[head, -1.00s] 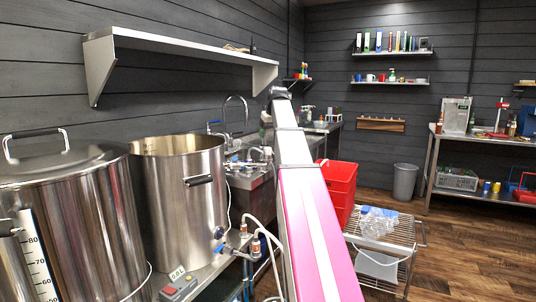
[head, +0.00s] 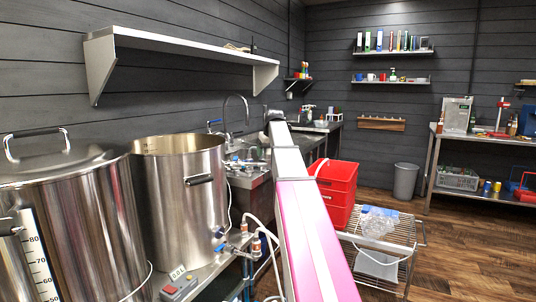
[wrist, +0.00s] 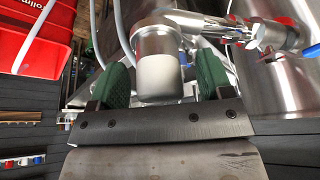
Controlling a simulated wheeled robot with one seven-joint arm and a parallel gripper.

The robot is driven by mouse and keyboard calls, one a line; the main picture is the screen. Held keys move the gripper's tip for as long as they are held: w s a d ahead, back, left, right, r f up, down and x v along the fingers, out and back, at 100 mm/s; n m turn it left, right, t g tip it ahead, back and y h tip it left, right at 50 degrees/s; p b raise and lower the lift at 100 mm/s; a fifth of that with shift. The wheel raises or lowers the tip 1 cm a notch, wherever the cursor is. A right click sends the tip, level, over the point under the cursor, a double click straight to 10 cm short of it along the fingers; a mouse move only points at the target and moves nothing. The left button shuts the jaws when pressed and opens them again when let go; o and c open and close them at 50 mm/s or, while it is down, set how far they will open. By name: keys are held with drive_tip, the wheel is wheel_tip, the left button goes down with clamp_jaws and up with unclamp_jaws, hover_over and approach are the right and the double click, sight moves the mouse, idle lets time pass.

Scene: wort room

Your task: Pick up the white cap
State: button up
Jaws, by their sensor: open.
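In the wrist view, a white cylindrical piece (wrist: 160,76), which looks like the white cap, sits at the end of a grey metal pipe fitting. My gripper (wrist: 164,78) is open, with one green finger pad to the left of the white piece and one to the right. Gaps show between the pads and the white piece, so nothing is gripped. In the head view my arm reaches towards the sink bench, and its far end hides the fingers and the cap.
A metal valve with red and blue parts (wrist: 270,38) adjoins the fitting on the right. Steel kettles (head: 185,205) stand at left. The wooden floor at right has free room.

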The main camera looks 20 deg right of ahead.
drive_tip(key=c, duration=1)
drive_tip(key=shift+r, duration=0.1)
drive_tip(key=shift+w+r, duration=0.1)
drive_tip(key=shift+r, duration=0.5)
wheel_tip(320, 180, up, 3)
drive_tip(key=shift+f, duration=0.1)
drive_tip(key=s+a+r, duration=0.4)
drive_tip(key=a+r, duration=0.2)
drive_tip(key=a, duration=0.5)
drive_tip(key=shift+r, duration=0.35)
drive_tip(key=shift+s, duration=0.1)
drive_tip(key=shift+r, duration=2.25)
